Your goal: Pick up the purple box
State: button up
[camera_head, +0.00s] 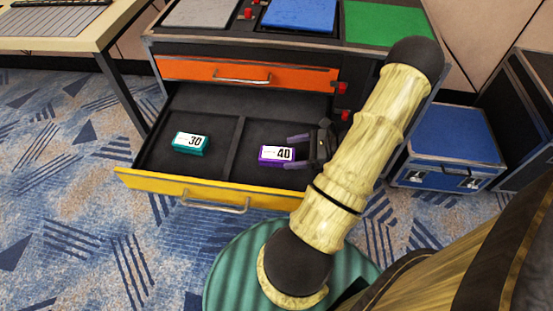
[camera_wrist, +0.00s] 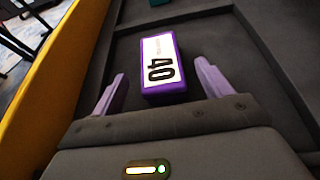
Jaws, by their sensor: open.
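The purple box (camera_head: 277,154) has a white label reading 40. It lies in the right compartment of the open yellow-fronted drawer (camera_head: 160,183). My gripper (camera_head: 300,150) is open and empty in the same compartment, just to the right of the box in the head view. In the wrist view the purple box (camera_wrist: 163,68) lies ahead of my gripper (camera_wrist: 158,82), roughly in line with the space between its two purple fingers. The near end of the box comes close to the fingertips; I cannot tell how far above the drawer floor the fingers are.
A teal box (camera_head: 190,143) labelled 30 lies in the left compartment, beyond a low divider (camera_head: 234,148). A shut orange drawer (camera_head: 245,74) sits just above and behind. A blue case (camera_head: 447,143) stands on the carpet at the right.

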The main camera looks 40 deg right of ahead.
aim_at(278, 153)
jog(key=shift+w+a, duration=0.15)
jog(key=shift+b+x, duration=1.2)
jog(key=shift+x, duration=1.45)
jog(key=shift+r, duration=0.2)
jog(key=c, duration=1.2)
jog(key=shift+o, duration=0.2)
notch_tip(278, 153, up, 10)
jog(key=p, duration=0.4)
